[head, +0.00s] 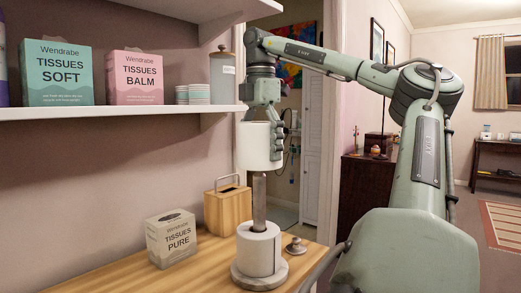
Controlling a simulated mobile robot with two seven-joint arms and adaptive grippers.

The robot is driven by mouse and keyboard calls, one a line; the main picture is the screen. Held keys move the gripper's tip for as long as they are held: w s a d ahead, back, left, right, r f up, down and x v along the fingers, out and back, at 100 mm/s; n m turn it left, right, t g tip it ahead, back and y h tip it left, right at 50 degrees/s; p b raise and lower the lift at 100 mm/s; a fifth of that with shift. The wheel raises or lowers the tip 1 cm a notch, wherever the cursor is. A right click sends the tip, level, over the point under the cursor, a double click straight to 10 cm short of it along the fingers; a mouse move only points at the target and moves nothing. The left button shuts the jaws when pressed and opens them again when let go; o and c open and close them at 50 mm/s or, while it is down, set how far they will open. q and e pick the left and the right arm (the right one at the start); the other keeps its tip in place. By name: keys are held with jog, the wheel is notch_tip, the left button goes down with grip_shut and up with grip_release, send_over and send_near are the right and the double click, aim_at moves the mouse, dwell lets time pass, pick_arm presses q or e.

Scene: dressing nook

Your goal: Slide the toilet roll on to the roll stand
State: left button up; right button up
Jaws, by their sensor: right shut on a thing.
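My right gripper (269,128) is shut on a white toilet roll (256,150), gripping it from above. The roll is upright, at the upper end of the roll stand's metal pole (259,200). The pole's top is hidden by the roll, so I cannot tell for sure whether the roll is around it or in front of it. Another white roll (258,252) sits around the pole at the bottom, on the stand's round grey base (262,282). My left gripper is not in view.
On the wooden top (205,263) stand a Tissues Pure box (172,238), a wooden box with a handle (228,209) and a small grey knobbed piece (295,246) close to the stand. A white shelf (120,112) holds tissue boxes at upper left. A doorway is behind.

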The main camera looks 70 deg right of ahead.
aim_at(261, 173)
jog(key=shift+f+b, duration=2.6)
jog(key=shift+f, duration=0.45)
jog(key=o, duration=1)
jog(key=shift+r, duration=0.1)
notch_tip(261, 173, up, 12)
dwell(0.4)
